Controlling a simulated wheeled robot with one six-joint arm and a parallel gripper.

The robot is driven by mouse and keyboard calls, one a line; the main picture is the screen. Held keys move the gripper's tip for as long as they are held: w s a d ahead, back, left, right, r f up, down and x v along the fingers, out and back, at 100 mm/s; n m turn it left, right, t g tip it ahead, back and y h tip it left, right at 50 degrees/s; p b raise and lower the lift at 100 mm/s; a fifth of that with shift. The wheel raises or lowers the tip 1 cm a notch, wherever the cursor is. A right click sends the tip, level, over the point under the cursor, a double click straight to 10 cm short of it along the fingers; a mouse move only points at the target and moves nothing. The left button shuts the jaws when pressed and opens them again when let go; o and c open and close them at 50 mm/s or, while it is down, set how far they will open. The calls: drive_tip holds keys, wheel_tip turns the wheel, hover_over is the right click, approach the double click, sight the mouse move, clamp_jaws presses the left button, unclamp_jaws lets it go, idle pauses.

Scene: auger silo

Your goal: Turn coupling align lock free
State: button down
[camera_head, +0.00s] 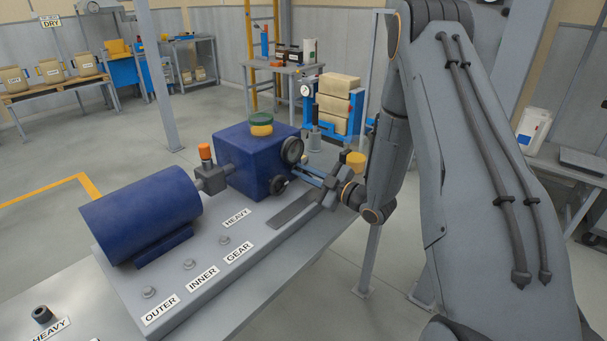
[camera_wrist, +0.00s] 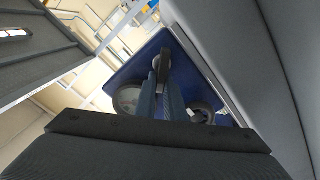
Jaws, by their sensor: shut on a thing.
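The blue gearbox (camera_head: 255,160) stands on a grey base plate beside the blue motor (camera_head: 140,215); a coupling (camera_head: 213,178) with an orange-capped part (camera_head: 205,152) sits between them. Its right face carries a black handwheel (camera_head: 292,150) and a lower dark knob (camera_head: 279,185). My gripper (camera_head: 304,170) reaches to this face from the right. In the wrist view my gripper (camera_wrist: 161,75) is shut on a dark round knob (camera_wrist: 161,57), with dark rings to its left (camera_wrist: 128,99) and right (camera_wrist: 202,112). I cannot tell which part is the align lock.
A green-lidded yellow jar (camera_head: 261,124) stands on the gearbox. Benches stand behind, and open floor lies at the left.

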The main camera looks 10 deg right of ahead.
drive_tip(key=n+b, duration=0.1)
drive_tip(key=n, duration=0.1)
drive_tip(key=f+n+b, duration=0.1)
drive_tip(key=n+b, duration=0.1)
drive_tip(key=n, duration=0.1)
drive_tip(key=shift+s+a+f, duration=0.15)
drive_tip(key=shift+f, duration=0.05)
drive_tip(key=shift+f+n+b, duration=0.15)
drive_tip(key=shift+n+b, duration=0.5)
drive_tip(key=shift+n, duration=0.5)
drive_tip(key=shift+f+n+b, duration=0.1)
drive_tip(key=shift+n+b, duration=0.55)
drive_tip(key=shift+n, duration=0.5)
drive_tip(key=c, duration=1.8)
unclamp_jaws()
drive_tip(key=shift+c, duration=0.2)
drive_tip(key=shift+r, duration=0.1)
drive_tip(key=b+v, duration=0.1)
drive_tip(key=v, duration=0.6)
drive_tip(key=shift+s, duration=0.35)
